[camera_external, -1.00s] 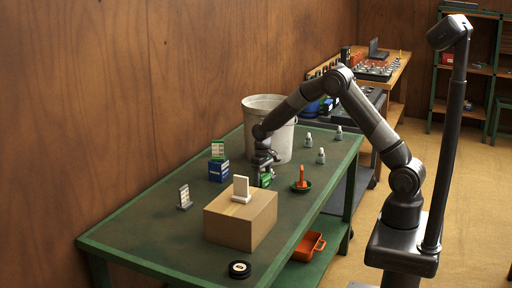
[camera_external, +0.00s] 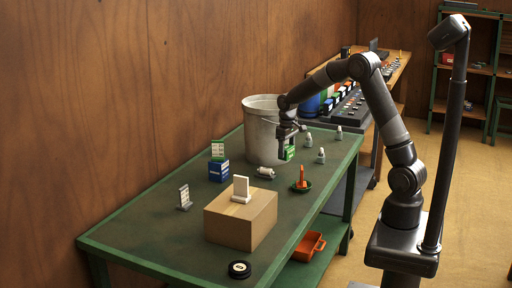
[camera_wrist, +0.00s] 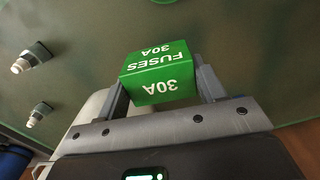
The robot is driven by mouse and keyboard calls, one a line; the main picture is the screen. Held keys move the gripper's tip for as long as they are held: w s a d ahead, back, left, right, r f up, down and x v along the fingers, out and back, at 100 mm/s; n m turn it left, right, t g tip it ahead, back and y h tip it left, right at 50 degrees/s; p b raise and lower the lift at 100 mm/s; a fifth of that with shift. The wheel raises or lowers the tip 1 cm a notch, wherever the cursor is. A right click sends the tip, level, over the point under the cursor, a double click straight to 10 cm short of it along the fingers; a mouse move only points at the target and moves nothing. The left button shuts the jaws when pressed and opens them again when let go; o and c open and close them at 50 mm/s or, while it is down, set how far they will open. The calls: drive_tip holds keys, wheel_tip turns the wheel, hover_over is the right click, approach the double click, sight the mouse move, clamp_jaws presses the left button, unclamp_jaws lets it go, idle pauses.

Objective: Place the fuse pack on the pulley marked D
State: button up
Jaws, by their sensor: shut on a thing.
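The fuse pack (camera_wrist: 158,72) is a green box with white "FUSES 30A" lettering. It sits between the two fingers of my gripper (camera_wrist: 163,84), which is shut on it. In the external view the fuse pack (camera_external: 289,153) hangs below my gripper (camera_external: 288,146), above the table, in front of and right of the grey bucket. A black round pulley-like disc with a pale mark (camera_external: 240,269) lies at the table's near end, well away from my gripper. Its mark is too small to read, so I cannot tell whether it is D.
The bucket (camera_external: 262,138) stands close behind my gripper. A cardboard box (camera_external: 240,222) and blue box (camera_external: 218,171) stand farther left.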

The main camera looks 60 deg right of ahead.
wheel_tip(320, 180, up, 13)
drive_tip(key=w+a+n, duration=0.3)
drive_tip(key=a, duration=0.7)
drive_tip(key=w+a+n, duration=0.3)
drive_tip(key=a, duration=0.6)
drive_tip(key=n, duration=1.4)
hover_over(240, 266)
wheel_tip(240, 266, down, 16)
drive_tip(key=shift+f, duration=2.45)
drive_tip(key=shift+f, duration=0.1)
